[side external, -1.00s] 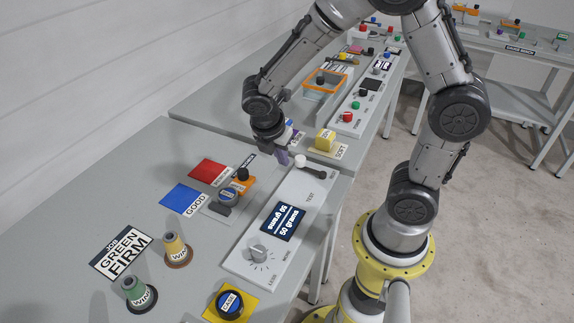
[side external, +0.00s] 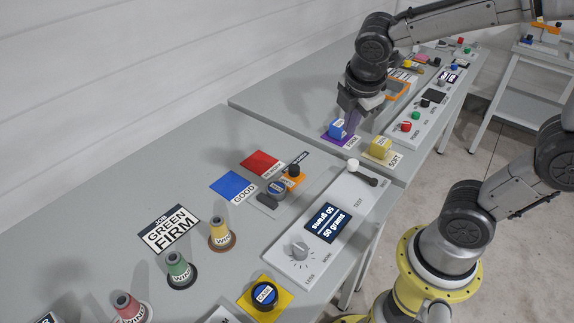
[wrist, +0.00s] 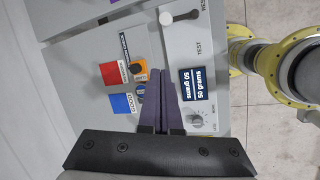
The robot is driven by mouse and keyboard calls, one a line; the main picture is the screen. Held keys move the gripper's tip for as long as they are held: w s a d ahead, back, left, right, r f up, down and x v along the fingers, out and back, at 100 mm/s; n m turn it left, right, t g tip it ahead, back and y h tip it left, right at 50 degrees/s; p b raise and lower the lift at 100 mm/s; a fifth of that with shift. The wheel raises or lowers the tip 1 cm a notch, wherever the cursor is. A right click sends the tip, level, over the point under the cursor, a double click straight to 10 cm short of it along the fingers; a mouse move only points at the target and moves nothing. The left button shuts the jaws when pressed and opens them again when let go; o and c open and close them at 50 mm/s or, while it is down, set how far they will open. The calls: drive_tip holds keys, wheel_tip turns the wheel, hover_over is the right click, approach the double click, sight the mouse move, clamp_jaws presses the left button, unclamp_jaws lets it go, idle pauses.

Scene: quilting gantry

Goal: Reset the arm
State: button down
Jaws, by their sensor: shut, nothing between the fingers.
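My gripper (side external: 353,120) is shut and empty, its purple fingers pointing down above the bench. In the side view it appears just right of a blue block (side external: 337,130) on a purple pad; I cannot tell its exact height. In the wrist view the closed fingers (wrist: 163,75) extend over the bench between the orange-based part (wrist: 139,68) and the display (wrist: 197,84) reading 50 grams. My arm reaches in from the upper right in the side view.
A white panel (side external: 283,250) carries a knob (side external: 299,248) and a white-tipped lever (side external: 353,163). A yellow block (side external: 380,147) stands near the gripper. Red (side external: 262,162) and blue (side external: 233,186) pads lie left. Several spools, including a yellow one (side external: 221,232), stand in front.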

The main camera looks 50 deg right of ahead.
drive_tip(key=s+a+r+m+t+y, duration=0.3)
drive_tip(key=s+a+m, duration=0.2)
drive_tip(key=s+m, duration=0.5)
drive_tip(key=m, duration=0.4)
drive_tip(key=shift+s+r, duration=0.15)
drive_tip(key=shift+s, duration=0.2)
drive_tip(key=shift+a, duration=0.1)
